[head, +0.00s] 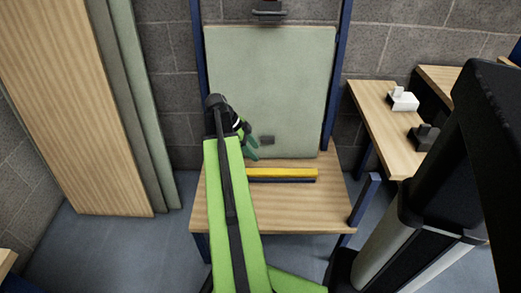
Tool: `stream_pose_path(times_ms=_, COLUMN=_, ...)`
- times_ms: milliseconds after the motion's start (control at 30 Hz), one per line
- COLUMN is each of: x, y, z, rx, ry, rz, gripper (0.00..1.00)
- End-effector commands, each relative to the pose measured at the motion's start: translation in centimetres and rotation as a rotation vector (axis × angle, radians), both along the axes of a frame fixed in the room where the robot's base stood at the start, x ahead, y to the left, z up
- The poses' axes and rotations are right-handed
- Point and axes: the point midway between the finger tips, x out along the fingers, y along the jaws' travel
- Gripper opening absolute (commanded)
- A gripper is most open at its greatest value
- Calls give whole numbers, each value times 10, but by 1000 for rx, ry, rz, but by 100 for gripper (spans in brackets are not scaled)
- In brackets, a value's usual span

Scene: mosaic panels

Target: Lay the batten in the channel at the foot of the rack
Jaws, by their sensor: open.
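The rack (341,85) is a dark blue frame at the back of a wooden table. A pale green panel (285,75) leans upright in it. A yellow bar (281,172), which looks like the batten, lies level along the panel's foot. A dark blue strip (285,180) shows along its front, probably the channel; I cannot tell whether the bar sits fully inside it. My gripper (250,146) is open, in front of the panel's lower left part, above the bar's left end. My arm hides part of the table left of the bar.
The wooden table top (300,212) is clear in front of the bar. A short blue post (365,198) stands at its right corner. A side bench (378,112) holds a white block (403,101) and a black block (424,135). Tall boards (75,110) lean at left.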

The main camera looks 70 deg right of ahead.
Motion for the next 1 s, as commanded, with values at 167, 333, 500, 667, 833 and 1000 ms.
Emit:
stream_pose_path(times_ms=167, x=3, y=1, z=5, rx=0, ry=0, rz=-1, gripper=54)
stream_pose_path(times_ms=333, x=3, y=1, z=4, rx=0, ry=0, rz=0, gripper=54)
stream_pose_path(times_ms=500, x=58, y=38, z=-2, rx=88, ry=-12, rz=238, gripper=54)
stream_pose_path(times_ms=667, x=182, y=161, z=-14, rx=316, ry=-14, rz=914, gripper=54)
stream_pose_path(times_ms=833, x=272, y=335, z=-24, rx=537, ry=29, rz=1721, gripper=54)
stream_pose_path(times_ms=1000, x=298, y=482, z=-27, rx=669, ry=93, rz=2368, gripper=54)
